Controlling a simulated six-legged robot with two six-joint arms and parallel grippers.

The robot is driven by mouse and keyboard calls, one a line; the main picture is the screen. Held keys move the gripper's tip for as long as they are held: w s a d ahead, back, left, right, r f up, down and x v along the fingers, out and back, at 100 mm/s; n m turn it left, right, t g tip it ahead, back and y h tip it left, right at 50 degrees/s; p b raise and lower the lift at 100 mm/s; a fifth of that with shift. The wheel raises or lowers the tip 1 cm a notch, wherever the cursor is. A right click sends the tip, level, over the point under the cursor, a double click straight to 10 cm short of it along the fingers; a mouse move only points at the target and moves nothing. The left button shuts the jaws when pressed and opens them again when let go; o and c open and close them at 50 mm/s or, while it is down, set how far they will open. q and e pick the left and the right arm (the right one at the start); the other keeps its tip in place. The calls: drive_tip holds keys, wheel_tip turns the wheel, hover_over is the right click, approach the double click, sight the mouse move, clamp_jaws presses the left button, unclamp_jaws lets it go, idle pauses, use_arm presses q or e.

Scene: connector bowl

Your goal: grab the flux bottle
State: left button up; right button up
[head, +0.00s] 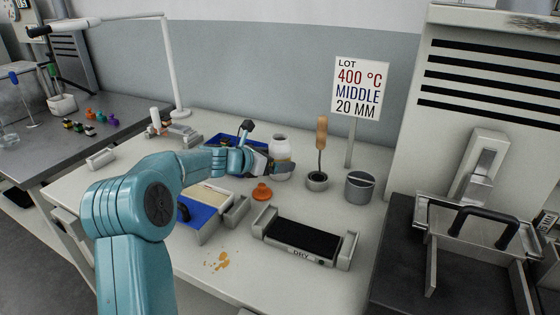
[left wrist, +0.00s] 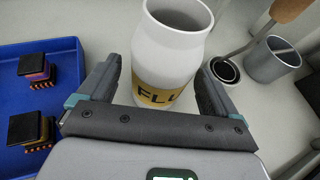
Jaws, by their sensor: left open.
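The flux bottle (head: 281,160) is a white bottle with a yellow label. It stands upright on the white bench in the head view. In the left wrist view the bottle (left wrist: 172,50) shows the letters "FLU" on its label. My left gripper (head: 276,168) is at the bottle. In the left wrist view its two dark fingers (left wrist: 160,88) are open, one on each side of the bottle, with a small gap at the left finger. The lower part of the bottle is hidden behind the gripper. My right gripper is not in view.
A blue tray (left wrist: 70,100) with dark connectors is left of the bottle. A small cup (head: 317,181) with a wooden-handled tool and a grey cup (head: 359,187) stand to the right. An orange cap (head: 262,192) lies in front. A sign (head: 358,88) stands behind.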

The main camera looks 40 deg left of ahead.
use_arm(q)
drive_tip(key=c, duration=1.3)
drive_tip(key=shift+r, duration=0.1)
drive_tip(key=shift+c, duration=0.2)
drive_tip(key=shift+r, duration=0.15)
